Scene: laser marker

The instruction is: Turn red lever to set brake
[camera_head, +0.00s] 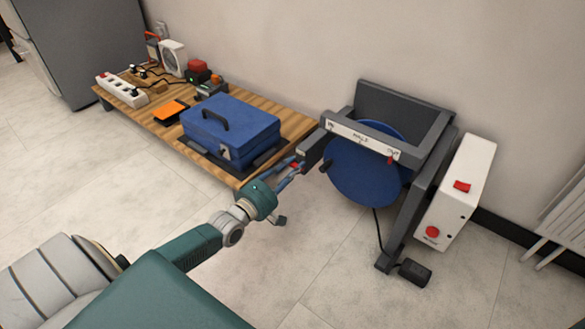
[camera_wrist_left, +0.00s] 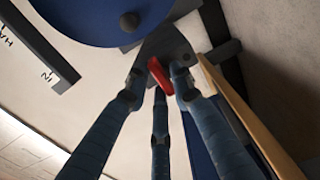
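The red lever (camera_head: 296,166) is a small red piece at the left side of the dark grey machine frame (camera_head: 312,146). In the left wrist view, the red lever (camera_wrist_left: 160,76) stands out from a grey plate, between my blue finger tips. My left gripper (camera_head: 288,178) reaches up from the lower left and is at the lever. Its three fingers (camera_wrist_left: 158,88) are spread around the lever, with a visible gap on the left side. Contact on the right side cannot be told. In the head view the fingers partly hide the lever. My right gripper is not in view.
A blue disc (camera_head: 362,172) with a dark knob sits in the frame, right of the gripper. A white control box (camera_head: 455,200) with red buttons stands further right. A low wooden table (camera_head: 296,124) with a blue toolbox (camera_head: 236,130) is behind left. The front floor is clear.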

